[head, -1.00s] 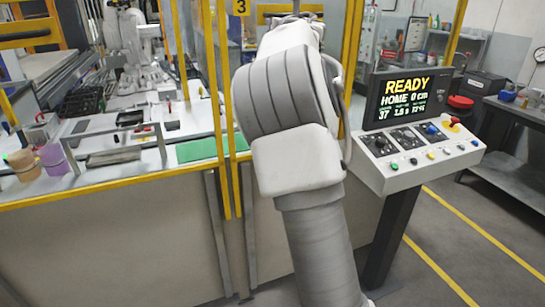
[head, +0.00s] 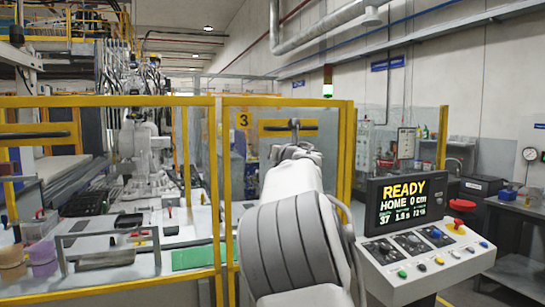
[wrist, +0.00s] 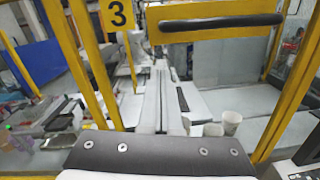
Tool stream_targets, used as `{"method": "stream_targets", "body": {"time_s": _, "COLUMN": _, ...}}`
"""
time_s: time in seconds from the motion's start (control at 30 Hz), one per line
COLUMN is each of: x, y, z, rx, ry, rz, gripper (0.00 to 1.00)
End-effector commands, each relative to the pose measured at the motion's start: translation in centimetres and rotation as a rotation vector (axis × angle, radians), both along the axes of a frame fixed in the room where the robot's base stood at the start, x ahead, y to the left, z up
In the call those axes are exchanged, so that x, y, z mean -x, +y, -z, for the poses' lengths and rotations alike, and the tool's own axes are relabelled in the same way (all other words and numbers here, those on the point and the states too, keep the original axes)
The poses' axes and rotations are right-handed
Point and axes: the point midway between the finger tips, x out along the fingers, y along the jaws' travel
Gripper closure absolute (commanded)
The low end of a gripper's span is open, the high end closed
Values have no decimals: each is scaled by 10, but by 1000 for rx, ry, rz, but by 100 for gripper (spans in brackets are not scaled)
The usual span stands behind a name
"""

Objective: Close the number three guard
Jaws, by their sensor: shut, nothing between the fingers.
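The number three guard is a yellow-framed clear panel (head: 345,150). Its black number 3 sign (head: 243,120) is at its upper left and its dark handle (head: 290,127) lies on a short yellow crossbar. In the wrist view the sign (wrist: 117,15) is upper left and the handle (wrist: 220,27) spans the upper right.
A control console (head: 430,255) with a READY screen (head: 404,202) and a red button (head: 455,224) stands close on the right. Another yellow-framed fence panel (head: 110,101) is on the left.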

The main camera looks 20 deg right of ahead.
Motion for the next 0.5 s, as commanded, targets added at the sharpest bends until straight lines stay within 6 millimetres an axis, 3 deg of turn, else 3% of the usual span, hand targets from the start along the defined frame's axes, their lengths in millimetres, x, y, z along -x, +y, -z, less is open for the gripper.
{"method": "stream_targets", "body": {"time_s": 0.2, "x": 35, "y": 1, "z": 4, "rx": -3, "ry": 1, "rz": -2, "gripper": 100}}
{"method": "stream_targets", "body": {"time_s": 0.5, "x": 69, "y": 2, "z": 5, "rx": -1, "ry": 2, "rz": -1, "gripper": 100}}
